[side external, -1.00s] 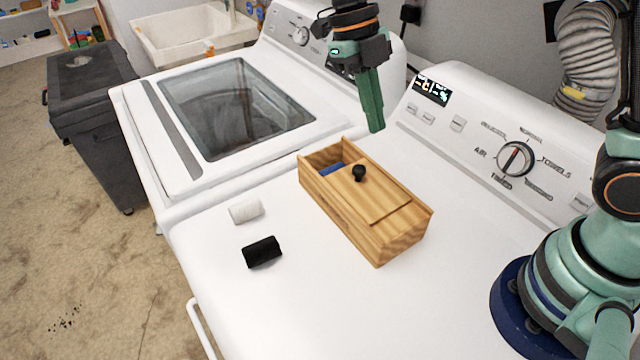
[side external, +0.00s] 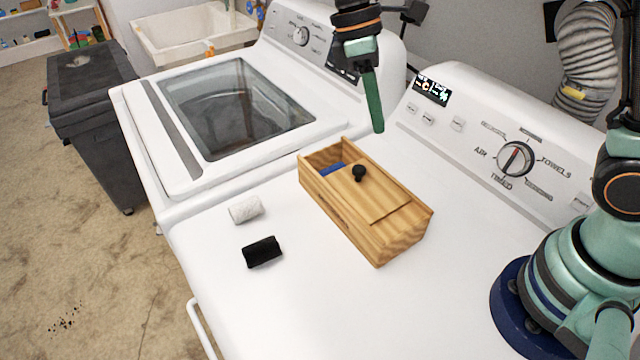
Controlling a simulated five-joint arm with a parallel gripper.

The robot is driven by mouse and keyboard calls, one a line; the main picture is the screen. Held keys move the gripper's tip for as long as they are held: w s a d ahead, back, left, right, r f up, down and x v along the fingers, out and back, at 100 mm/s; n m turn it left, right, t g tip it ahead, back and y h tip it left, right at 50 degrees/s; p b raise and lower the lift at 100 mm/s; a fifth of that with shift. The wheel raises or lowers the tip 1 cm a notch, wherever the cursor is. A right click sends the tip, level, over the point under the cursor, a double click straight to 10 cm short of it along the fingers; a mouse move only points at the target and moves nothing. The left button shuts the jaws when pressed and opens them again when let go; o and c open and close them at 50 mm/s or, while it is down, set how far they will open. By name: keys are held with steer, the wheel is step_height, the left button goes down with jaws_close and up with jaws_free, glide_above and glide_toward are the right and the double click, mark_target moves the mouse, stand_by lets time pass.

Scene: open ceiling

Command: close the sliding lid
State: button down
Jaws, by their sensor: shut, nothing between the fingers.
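A wooden box (side external: 345,222) sits on top of the white dryer. Its sliding lid (side external: 372,195) has a black knob (side external: 359,173) and covers the nearer part of the box. The far left end of the box is uncovered, and something blue (side external: 331,169) shows inside it. My gripper (side external: 378,130) is shut and empty. It points down above and behind the box in the picture, apart from the knob and lid.
The dryer's control panel (side external: 490,140) rises behind the box. The washer (side external: 190,185) stands to the left.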

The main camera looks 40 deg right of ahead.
steer(key=m, duration=4)
glide_above(375, 187)
steer(key=s+d, duration=0.1)
steer(key=s, duration=0.1)
step_height(375, 187, down, 9)
steer(key=shift+d+f, duration=0.15)
steer(key=shift+w+a+f, duration=0.1)
steer(key=shift+w+a, duration=0.15)
steer(key=shift+w, duration=0.2)
steer(key=shift+w+a+f, duration=0.1)
steer(key=shift+w+a, duration=0.1)
steer(key=shift+w, duration=0.25)
steer(key=shift+w+a+f, duration=0.1)
steer(key=shift+w+a, duration=0.15)
steer(key=shift+w, duration=0.25)
steer(key=shift+w+a+f, duration=0.1)
steer(key=shift+w+a, duration=0.1)
steer(key=shift+w, duration=0.25)
steer(key=shift+w, duration=0.1)
